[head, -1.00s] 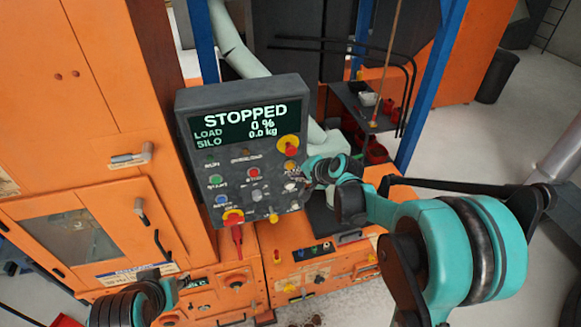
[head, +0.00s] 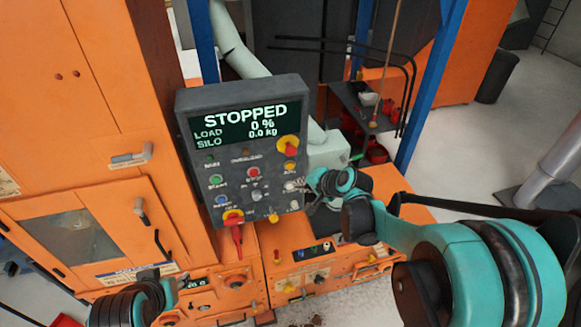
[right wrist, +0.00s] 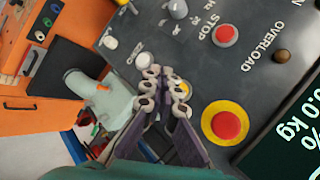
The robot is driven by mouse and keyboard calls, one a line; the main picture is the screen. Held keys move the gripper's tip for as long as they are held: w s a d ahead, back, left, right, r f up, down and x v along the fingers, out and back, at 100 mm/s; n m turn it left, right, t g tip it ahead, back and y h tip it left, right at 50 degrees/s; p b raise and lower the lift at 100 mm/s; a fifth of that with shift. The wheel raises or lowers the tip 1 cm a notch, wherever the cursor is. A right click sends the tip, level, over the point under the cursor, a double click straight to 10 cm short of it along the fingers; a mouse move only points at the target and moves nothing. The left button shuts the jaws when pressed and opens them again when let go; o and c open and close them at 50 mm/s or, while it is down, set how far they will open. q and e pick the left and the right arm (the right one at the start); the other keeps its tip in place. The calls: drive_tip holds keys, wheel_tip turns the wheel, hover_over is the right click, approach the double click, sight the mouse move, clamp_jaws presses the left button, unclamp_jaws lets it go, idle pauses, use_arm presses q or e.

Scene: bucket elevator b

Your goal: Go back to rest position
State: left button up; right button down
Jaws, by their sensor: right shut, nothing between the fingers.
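The dark grey control panel (head: 247,160) reads STOPPED, LOAD 0 % and SILO 0.0 kg. My right gripper (head: 304,190) is at the lower right edge of the panel, small and partly hidden by its own wrist. In the right wrist view, my right gripper (right wrist: 163,88) is shut with nothing in it. Its fingertips show in front of the panel face, near the white ZERO button (right wrist: 144,61) and a yellow button; contact cannot be told. My left arm shows at the lower left of the head view, but its fingers do not show.
An orange cabinet (head: 90,110) stands left of the panel. An orange lower console (head: 325,270) with knobs lies below. A blue post (head: 430,85) and a shelf (head: 365,108) stand behind. The grey floor at right is open, with a dark bin (head: 497,76) farther back.

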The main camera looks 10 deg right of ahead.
drive_tip(key=s+f+n+g+h+b, duration=0.1)
drive_tip(key=s+f+n+h+b, duration=0.3)
drive_tip(key=s+f+n+b, duration=0.6)
drive_tip(key=s+f+b, duration=1)
drive_tip(key=s+b, duration=0.3)
drive_tip(key=shift+s+f+n+g, duration=0.2)
drive_tip(key=shift+s+n+g, duration=0.1)
drive_tip(key=shift+s, duration=0.1)
drive_tip(key=shift+a, duration=0.1)
idle(1.7)
